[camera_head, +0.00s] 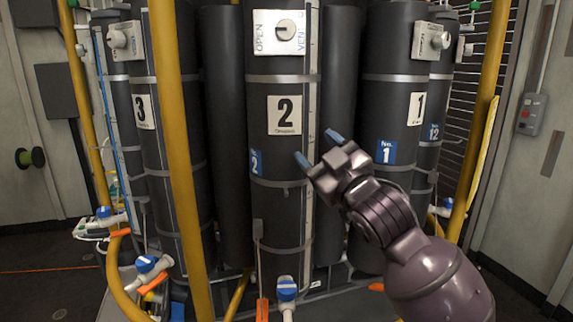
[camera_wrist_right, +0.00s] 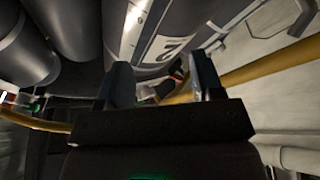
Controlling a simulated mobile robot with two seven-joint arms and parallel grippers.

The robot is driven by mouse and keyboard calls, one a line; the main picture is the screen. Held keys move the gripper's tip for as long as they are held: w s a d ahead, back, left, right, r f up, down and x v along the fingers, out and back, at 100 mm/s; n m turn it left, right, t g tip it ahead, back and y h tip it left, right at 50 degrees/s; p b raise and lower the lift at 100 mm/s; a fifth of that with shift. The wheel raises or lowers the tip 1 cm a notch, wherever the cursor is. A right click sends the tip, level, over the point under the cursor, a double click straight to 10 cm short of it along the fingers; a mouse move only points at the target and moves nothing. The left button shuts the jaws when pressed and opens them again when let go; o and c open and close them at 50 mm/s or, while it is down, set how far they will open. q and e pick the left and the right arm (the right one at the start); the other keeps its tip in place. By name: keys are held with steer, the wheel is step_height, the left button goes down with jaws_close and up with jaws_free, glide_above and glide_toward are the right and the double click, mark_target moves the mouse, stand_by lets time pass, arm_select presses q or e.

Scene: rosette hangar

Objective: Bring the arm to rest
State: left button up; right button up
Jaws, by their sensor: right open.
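My right gripper (camera_head: 318,150) is in the head view, its arm coming in from the lower right. Its two blue-tipped fingers are spread apart with nothing between them. It is in front of the dark cylinder marked 2 (camera_head: 285,200), and I cannot tell the exact gap. In the right wrist view the gripper (camera_wrist_right: 160,80) also shows two separated dark fingers, with a cylinder and a yellow pipe beyond them. My left gripper is not in either view.
Dark cylinders marked 3 (camera_head: 170,180) and 1 (camera_head: 390,100) stand on either side. Yellow pipes (camera_head: 178,170) run in front of and beside them. A white dial plate (camera_head: 279,32) is on the middle cylinder. Blue-handled valves (camera_head: 287,289) sit low. A grey switch box (camera_head: 531,114) is on the right wall.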

steer(key=s+d+f+m+h, duration=0.25)
steer(key=d+f, duration=0.25)
steer(key=f, duration=0.5)
steer(key=s+d+f+m+g+h, duration=0.1)
steer(key=d+f+m+h, duration=0.25)
steer(key=f, duration=0.65)
steer(key=s+d+f+m+h, duration=0.2)
steer(key=d+f, duration=0.3)
steer(key=f, duration=0.5)
steer(key=s+d+f+m+g+h, duration=0.1)
steer(key=s+d+f+m+g, duration=0.1)
steer(key=s+f, duration=0.9)
steer(key=s+d+f+m+g+h, duration=0.2)
steer(key=s+d+f+g, duration=0.2)
steer(key=s+f, duration=0.6)
steer(key=shift+s+d+f+h, duration=0.3)
steer(key=shift+s+d+f, duration=0.1)
steer(key=shift+s+d, duration=0.65)
steer(key=shift+w+d, duration=0.1)
